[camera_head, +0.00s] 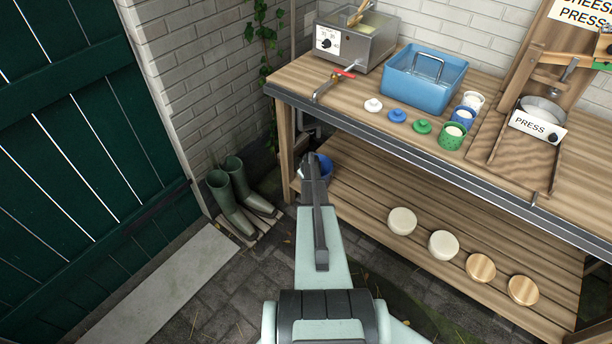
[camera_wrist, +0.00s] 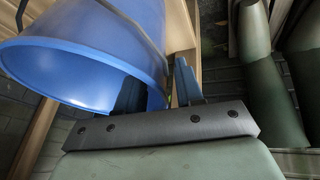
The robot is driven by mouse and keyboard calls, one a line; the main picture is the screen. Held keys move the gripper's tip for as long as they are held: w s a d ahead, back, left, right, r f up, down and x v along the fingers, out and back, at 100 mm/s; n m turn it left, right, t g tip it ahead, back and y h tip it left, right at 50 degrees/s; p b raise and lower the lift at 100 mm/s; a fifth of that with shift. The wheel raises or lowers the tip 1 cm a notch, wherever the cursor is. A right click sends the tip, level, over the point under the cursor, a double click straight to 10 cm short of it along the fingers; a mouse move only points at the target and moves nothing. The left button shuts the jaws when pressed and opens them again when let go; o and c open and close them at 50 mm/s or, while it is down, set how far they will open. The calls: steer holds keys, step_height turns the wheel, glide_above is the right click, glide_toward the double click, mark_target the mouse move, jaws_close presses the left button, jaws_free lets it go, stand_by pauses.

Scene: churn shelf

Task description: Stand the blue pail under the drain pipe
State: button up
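The blue pail (camera_head: 324,170) is at the left end of the bench's lower level, partly hidden behind my gripper (camera_head: 314,163). In the wrist view, the pail (camera_wrist: 95,45) fills the upper left with its round mouth facing the camera. My gripper (camera_wrist: 158,92) has its fingers apart at the pail's rim. One finger appears on the mouth side and the other outside the wall. A gap shows beside the outer finger.
Green boots (camera_head: 232,195) stand on a slatted rack left of the pail. The bench leg (camera_head: 285,150) is close by. The vat with a red-handled tap (camera_head: 345,73) sits above.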

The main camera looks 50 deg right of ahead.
steer(key=v, duration=1.2)
steer(key=s+a+f+g+y, duration=0.1)
steer(key=s+a+f, duration=0.1)
steer(key=a, duration=1.2)
steer(key=s+a+f+n+g+y, duration=0.1)
steer(key=a+f+g+y, duration=0.1)
steer(key=a, duration=1.1)
steer(key=s+a+f+g+y, duration=0.1)
steer(key=s+a+f, duration=0.15)
steer(key=a, duration=1.15)
steer(key=s+a+g, duration=0.3)
steer(key=s+a, duration=0.7)
steer(key=a, duration=0.4)
steer(key=s+a+r+g, duration=0.2)
steer(key=s+a, duration=0.2)
steer(key=s, duration=0.4)
steer(key=s+a+r+n+g, duration=0.1)
steer(key=s+a+r, duration=0.2)
steer(key=s+a, duration=0.2)
steer(key=s, duration=0.3)
steer(key=shift+a+g+h, duration=0.3)
steer(key=shift+g+h, duration=0.1)
